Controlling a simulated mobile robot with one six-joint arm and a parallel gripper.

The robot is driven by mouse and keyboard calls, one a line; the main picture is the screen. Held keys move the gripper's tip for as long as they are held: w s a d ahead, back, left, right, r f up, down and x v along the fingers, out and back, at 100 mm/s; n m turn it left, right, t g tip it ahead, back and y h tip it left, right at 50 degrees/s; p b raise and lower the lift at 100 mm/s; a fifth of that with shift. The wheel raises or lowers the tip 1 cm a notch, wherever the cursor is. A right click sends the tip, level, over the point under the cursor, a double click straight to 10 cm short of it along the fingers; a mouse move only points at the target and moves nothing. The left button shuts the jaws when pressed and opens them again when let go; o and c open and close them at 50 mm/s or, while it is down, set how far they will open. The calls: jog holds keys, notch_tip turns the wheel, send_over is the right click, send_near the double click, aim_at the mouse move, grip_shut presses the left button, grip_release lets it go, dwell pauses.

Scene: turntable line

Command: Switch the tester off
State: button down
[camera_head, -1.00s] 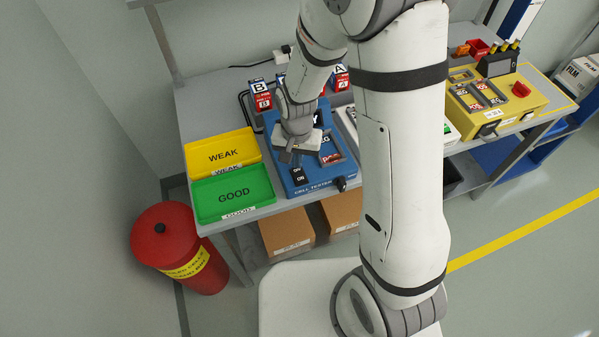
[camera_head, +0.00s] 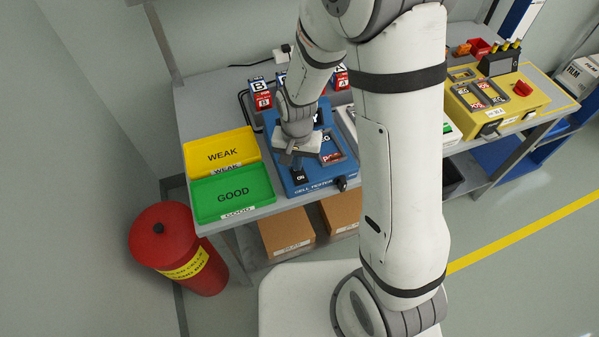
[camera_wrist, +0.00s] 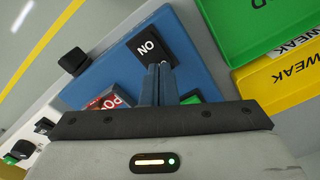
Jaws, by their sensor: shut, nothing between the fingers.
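The blue cell tester (camera_head: 318,184) lies on the grey bench and also fills the middle of the wrist view (camera_wrist: 205,50). Its black switch (camera_head: 299,178) is near the front left corner; "ON" reads on it in the wrist view (camera_wrist: 146,46). My gripper (camera_head: 297,165) points down over the tester. In the wrist view its fingertips (camera_wrist: 158,67) are shut together with nothing between them, and overlap the near end of the switch. I cannot tell whether they touch it. My fingers hide part of the switch.
A yellow WEAK tray (camera_head: 190,158) and a green GOOD tray (camera_head: 205,207) are left of the tester. A black knob (camera_head: 341,184) is at the tester's front right. A red bin (camera_head: 165,240) stands on the floor.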

jog(key=shift+f, duration=0.25)
jog(key=shift+r+p, duration=2.25)
jog(key=shift+r, duration=1.3)
jog(key=s+d+r+n+t, duration=0.1)
jog(key=s+d+r, duration=0.3)
jog(key=r, duration=0.2)
jog(key=s+d+r+n+t, duration=0.1)
jog(key=s+d+r, duration=0.3)
jog(key=r, duration=0.3)
jog(key=s+d+r+t+b, duration=0.1)
jog(key=s+d+r, duration=0.3)
jog(key=r, duration=0.3)
jog(key=shift+s+n, duration=0.4)
